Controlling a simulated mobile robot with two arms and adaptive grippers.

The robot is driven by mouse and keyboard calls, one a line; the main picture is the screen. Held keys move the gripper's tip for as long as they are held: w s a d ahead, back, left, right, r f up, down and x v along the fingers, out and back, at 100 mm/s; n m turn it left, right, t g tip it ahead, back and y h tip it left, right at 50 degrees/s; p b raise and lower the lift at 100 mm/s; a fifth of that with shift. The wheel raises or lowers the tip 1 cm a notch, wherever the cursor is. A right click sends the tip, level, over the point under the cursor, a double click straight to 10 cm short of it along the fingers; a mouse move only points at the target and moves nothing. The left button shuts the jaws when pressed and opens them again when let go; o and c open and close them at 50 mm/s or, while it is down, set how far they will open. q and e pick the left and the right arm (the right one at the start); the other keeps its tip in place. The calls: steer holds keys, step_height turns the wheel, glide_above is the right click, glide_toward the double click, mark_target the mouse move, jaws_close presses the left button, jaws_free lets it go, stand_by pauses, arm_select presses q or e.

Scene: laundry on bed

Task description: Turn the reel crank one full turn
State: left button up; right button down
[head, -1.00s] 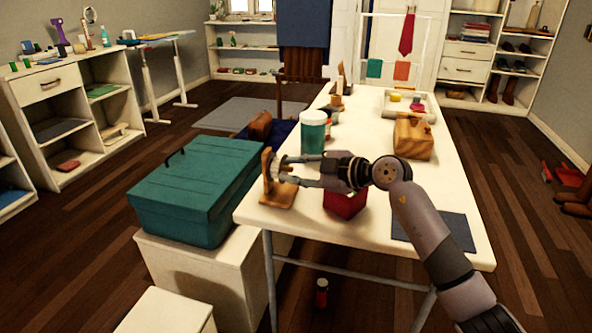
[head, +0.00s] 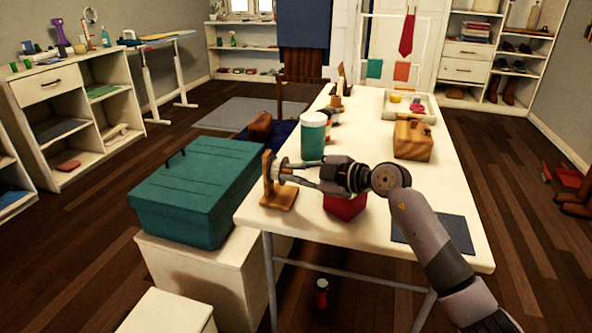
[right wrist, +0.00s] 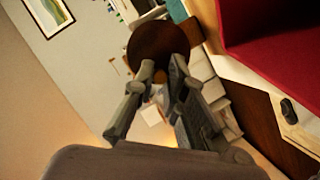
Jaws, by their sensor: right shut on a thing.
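The reel (head: 268,183) is a wooden upright on a flat wooden base at the near left corner of the white table (head: 375,225). My right gripper (head: 284,171) reaches in from the right and is shut on the crank on the reel's right side. The crank handle is mostly hidden by the fingers. In the right wrist view, a round brown disc of the reel (right wrist: 158,46) sits just beyond the right gripper's fingers (right wrist: 160,82). My left gripper is not in view.
A red box (head: 344,207) stands under my right wrist. A teal-green jar (head: 313,137) is behind the reel, and a wooden block (head: 412,140) is further right. A large teal case (head: 195,190) stands left of the table. A dark mat (head: 430,232) lies near the front edge.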

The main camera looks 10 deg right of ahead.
steer(key=n+p, duration=0.1)
steer(key=n+t+p, duration=0.1)
steer(key=shift+s+f+n+t+p, duration=0.2)
steer(key=shift+f+n+t+p, duration=0.1)
steer(key=shift+f, duration=0.1)
steer(key=shift+a+f+n+t, duration=0.1)
steer(key=shift+f+n+t, duration=0.15)
steer(key=shift+n, duration=0.65)
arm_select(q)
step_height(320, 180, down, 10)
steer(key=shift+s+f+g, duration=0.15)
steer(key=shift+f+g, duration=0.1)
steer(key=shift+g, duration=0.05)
arm_select(e)
steer(key=shift+f+y, duration=0.1)
steer(key=shift+y, duration=0.2)
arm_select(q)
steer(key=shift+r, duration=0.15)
arm_select(e)
steer(key=shift+n+t, duration=0.25)
steer(key=shift+n, duration=0.05)
steer(key=c, duration=1.6)
jaws_free()
steer(key=shift+c, duration=0.2)
